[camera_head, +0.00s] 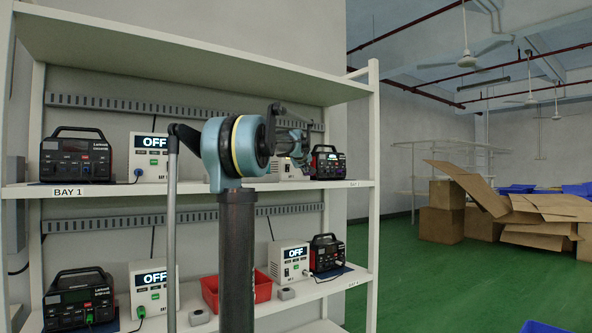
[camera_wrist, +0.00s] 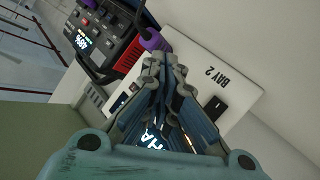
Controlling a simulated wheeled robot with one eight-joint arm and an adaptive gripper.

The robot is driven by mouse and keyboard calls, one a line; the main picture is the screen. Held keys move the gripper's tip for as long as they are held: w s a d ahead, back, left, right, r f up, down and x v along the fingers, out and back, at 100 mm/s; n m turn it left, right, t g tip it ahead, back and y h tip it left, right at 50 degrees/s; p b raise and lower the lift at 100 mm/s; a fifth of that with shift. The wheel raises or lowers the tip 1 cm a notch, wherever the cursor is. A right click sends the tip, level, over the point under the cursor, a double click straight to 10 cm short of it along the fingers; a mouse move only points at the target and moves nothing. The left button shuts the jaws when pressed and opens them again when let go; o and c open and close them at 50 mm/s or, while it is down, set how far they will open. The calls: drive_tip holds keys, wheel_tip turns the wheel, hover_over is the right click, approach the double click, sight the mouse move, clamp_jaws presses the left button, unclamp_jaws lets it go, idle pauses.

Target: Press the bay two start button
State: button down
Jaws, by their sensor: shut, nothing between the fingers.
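The white bay two box (camera_wrist: 240,85), labelled "BAY 2", fills the middle of the wrist view, tilted. A black switch-like part (camera_wrist: 214,108) shows on its face. Lit display characters show between my fingers; most of the panel is hidden behind them. I cannot make out the start button. My gripper (camera_wrist: 163,62) is shut and empty in front of the box; I cannot tell whether it touches. In the head view my gripper (camera_head: 303,143) is at the upper shelf's right side, covering most of the bay two box.
A black and red device (camera_head: 327,163) stands right of the bay two box, with a purple plug (camera_wrist: 152,40) and cables nearby. The upper shelf edge (camera_head: 110,191) runs below. A BAY 1 box (camera_head: 148,157) reads "OFF". A red bin (camera_head: 262,287) is on the lower shelf.

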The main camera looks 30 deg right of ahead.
drive_tip(key=shift+s+d, duration=0.15)
drive_tip(key=shift+s, duration=1.95)
